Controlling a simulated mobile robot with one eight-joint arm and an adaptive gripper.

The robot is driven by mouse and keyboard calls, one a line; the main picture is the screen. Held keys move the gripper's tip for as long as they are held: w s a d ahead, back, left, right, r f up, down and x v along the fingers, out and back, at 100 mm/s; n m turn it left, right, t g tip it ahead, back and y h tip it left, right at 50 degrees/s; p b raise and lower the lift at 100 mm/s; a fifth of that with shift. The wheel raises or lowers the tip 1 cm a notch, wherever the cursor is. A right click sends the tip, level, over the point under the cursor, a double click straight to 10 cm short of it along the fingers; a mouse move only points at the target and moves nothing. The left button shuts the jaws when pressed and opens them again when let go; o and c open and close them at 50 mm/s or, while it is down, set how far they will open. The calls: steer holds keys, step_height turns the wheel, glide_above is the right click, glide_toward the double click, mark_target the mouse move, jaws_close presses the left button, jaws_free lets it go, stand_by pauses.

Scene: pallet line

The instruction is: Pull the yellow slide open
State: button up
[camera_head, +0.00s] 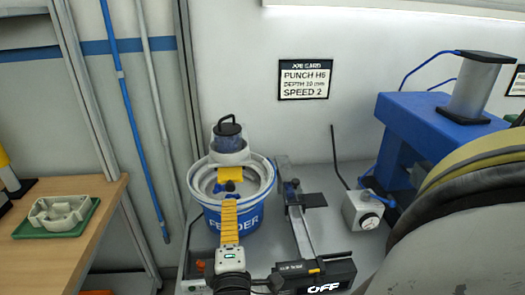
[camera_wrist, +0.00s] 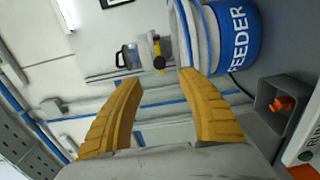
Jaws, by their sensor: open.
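The yellow slide (camera_head: 230,171) sticks out below a clear jar (camera_head: 229,138) at the back of the blue-and-white feeder bucket (camera_head: 268,205). In the wrist view the yellow slide (camera_wrist: 156,46) has a dark round knob (camera_wrist: 159,63) on its near end. My gripper (camera_head: 229,194) reaches over the bucket towards the knob. In the wrist view my gripper (camera_wrist: 160,78) has its two yellow ribbed fingers wide apart. The knob lies ahead of the fingertips, in line with the gap. I see no contact. The fingers overlap in the head view, so the exact distance is unclear.
A blue press (camera_head: 420,125) is at the right. A wooden table (camera_head: 50,250) with a green tray (camera_head: 88,222) is at the left.

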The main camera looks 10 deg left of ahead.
mark_target(230, 189)
steer(key=b+x, duration=0.1)
steer(key=x, duration=0.9)
steer(key=shift+w+a, duration=0.1)
steer(key=shift+w, duration=0.25)
